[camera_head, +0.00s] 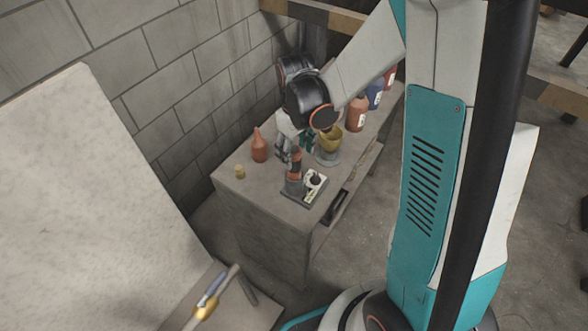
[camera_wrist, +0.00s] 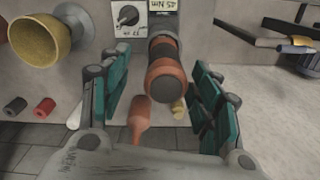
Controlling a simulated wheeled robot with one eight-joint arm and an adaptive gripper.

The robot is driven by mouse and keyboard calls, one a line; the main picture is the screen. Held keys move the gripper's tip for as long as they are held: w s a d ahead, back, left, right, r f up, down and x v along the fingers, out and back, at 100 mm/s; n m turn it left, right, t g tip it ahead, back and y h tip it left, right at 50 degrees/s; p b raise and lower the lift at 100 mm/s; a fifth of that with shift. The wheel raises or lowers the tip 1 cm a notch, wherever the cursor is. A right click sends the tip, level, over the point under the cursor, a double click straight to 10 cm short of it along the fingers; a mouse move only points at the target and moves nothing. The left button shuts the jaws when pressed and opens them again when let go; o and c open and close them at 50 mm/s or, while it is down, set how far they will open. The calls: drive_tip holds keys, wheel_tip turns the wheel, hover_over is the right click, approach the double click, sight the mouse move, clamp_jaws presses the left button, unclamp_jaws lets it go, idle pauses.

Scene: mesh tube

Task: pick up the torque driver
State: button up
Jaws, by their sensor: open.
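The torque driver (camera_head: 295,166), an orange and black cylinder, appears upright beside a small dial panel on the workbench. My gripper (camera_wrist: 162,72) is open, with visible gaps on both sides of the driver. In the head view my gripper (camera_head: 290,148) is around or just above the driver's upper part, and my arm partly hides that area.
The dial panel (camera_head: 311,187) sits right of the driver. An orange bottle (camera_head: 259,147) and a small yellow cylinder (camera_head: 240,172) stand to the left. A yellow cup (camera_head: 331,137) is close on the right, with several bottles behind. A block wall (camera_head: 180,102) bounds the bench's back.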

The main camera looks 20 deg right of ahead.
sight(294, 164)
drive_tip(key=f+b, duration=0.1)
drive_tip(key=f, duration=0.2)
drive_tip(key=f+b, duration=0.1)
drive_tip(key=f, duration=0.1)
drive_tip(key=shift+s+a+f+b, duration=0.15)
drive_tip(key=shift+a+f+b, duration=0.1)
drive_tip(key=shift+f+b, duration=0.05)
drive_tip(key=shift+r, duration=0.1)
drive_tip(key=c, duration=1.3)
